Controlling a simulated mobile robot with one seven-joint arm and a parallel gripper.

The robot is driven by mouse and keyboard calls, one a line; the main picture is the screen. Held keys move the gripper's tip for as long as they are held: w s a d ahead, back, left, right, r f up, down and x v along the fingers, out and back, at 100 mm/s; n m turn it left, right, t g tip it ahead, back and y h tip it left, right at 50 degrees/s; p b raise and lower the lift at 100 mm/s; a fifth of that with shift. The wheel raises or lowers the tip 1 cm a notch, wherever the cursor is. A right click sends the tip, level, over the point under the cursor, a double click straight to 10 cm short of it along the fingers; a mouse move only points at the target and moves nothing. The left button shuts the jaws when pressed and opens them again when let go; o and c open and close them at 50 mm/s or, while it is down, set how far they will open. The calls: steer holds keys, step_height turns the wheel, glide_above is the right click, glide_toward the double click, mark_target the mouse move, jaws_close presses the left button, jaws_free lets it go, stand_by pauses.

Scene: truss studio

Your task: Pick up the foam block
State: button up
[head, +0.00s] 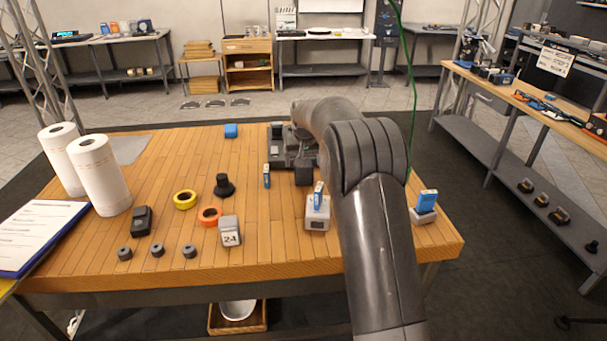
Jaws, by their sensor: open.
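My arm rises from the bottom right of the head view and bends over the table toward the back. The visible end of my arm is to the right of the blue block and apart from it.
The table around the blue block is clear.

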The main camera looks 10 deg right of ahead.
steer(key=x, duration=0.5)
steer(key=shift+d, duration=0.1)
steer(key=shift+c, duration=0.6)
steer(key=c, duration=0.9)
